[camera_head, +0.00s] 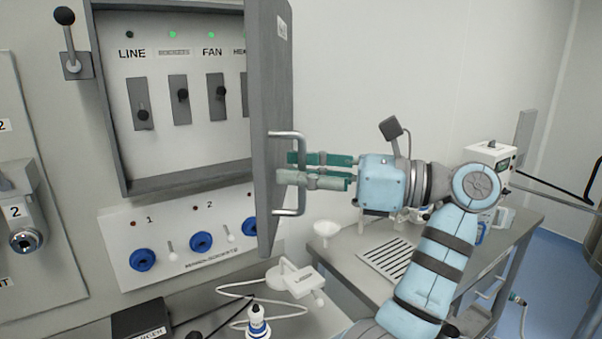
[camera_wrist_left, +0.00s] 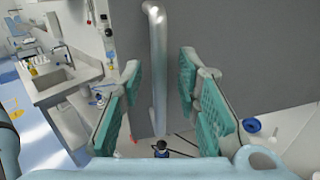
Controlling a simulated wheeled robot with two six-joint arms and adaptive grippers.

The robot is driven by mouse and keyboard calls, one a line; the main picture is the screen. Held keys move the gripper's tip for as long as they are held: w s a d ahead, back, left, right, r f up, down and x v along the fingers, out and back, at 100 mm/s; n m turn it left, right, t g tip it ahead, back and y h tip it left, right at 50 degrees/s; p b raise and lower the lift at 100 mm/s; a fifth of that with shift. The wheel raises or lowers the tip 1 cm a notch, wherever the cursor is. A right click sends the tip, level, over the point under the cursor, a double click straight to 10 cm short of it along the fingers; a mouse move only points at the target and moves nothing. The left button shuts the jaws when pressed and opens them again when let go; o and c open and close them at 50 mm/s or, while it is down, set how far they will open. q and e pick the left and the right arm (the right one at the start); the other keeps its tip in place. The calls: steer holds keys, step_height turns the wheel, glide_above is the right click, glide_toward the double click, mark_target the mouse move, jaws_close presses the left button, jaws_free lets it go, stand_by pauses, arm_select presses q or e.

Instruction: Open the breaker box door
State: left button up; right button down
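The breaker box (camera_head: 215,183) is on the wall at the upper left, with its inside showing. Its grey door (camera_head: 272,90) stands swung out at the box's right side, seen at a steep angle. A metal bar handle (camera_head: 303,200) is on the door's outer face. My left gripper (camera_head: 288,168) is at the handle from the right, fingers pointing at the door. In the left wrist view the handle (camera_wrist_left: 158,60) stands between the open fingers (camera_wrist_left: 160,75), with gaps on both sides. The door face (camera_wrist_left: 220,40) is behind it. My right gripper is not in view.
Inside the box are several switches (camera_head: 142,113) labelled LINE and FAN. A panel of blue sockets (camera_head: 201,242) is below. A white device with a cable (camera_head: 296,280) and a small bottle (camera_head: 257,322) are on the counter. A grey table (camera_head: 350,258) stands at the right.

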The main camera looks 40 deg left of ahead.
arm_select(q)
glide_toward(269, 101)
steer(key=x, duration=0.5)
steer(key=shift+s+a, duration=0.1)
steer(key=shift+a, duration=0.1)
